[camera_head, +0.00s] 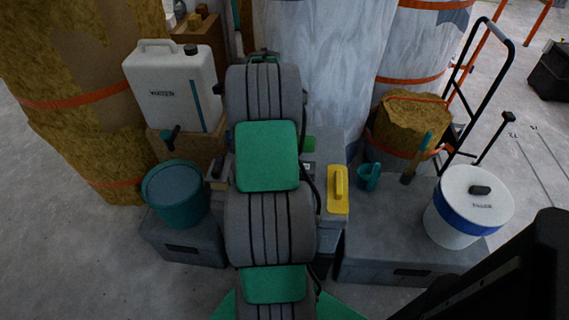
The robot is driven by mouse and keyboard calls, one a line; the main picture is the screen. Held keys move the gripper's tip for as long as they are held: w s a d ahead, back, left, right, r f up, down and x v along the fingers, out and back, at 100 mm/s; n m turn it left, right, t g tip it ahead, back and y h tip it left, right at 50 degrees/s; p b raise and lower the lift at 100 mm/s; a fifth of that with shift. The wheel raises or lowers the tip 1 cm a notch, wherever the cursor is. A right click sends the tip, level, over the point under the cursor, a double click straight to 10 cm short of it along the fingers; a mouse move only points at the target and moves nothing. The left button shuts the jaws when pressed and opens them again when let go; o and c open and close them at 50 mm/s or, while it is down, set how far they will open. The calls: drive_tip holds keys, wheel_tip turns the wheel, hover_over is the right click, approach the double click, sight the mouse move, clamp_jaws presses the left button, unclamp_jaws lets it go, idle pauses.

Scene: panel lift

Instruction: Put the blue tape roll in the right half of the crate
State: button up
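I cannot make out the blue tape roll in this view. No container here is clearly the crate. My own grey and green arm runs up the middle of the picture and hides much of the work surface (328,150) behind it. My gripper does not show; the arm's far end is near the top middle. A yellow-handled float (338,190) lies just right of the arm on the middle surface. A small green item (308,144) shows partly beside the arm.
A white water canister (172,85) and a teal bucket (176,195) stand left. A white and blue filler bucket (468,207), a teal cup (369,177) and a brush (416,158) are on the right grey box (375,235). Wrapped rolls and a hand truck (478,90) stand behind.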

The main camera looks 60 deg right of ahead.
drive_tip(key=shift+m, duration=0.7)
wheel_tip(320, 180, down, 10)
drive_tip(key=shift+w+f+b, duration=0.1)
drive_tip(key=shift+b, duration=1.05)
drive_tip(key=o, duration=1.7)
drive_tip(key=shift+c, duration=0.2)
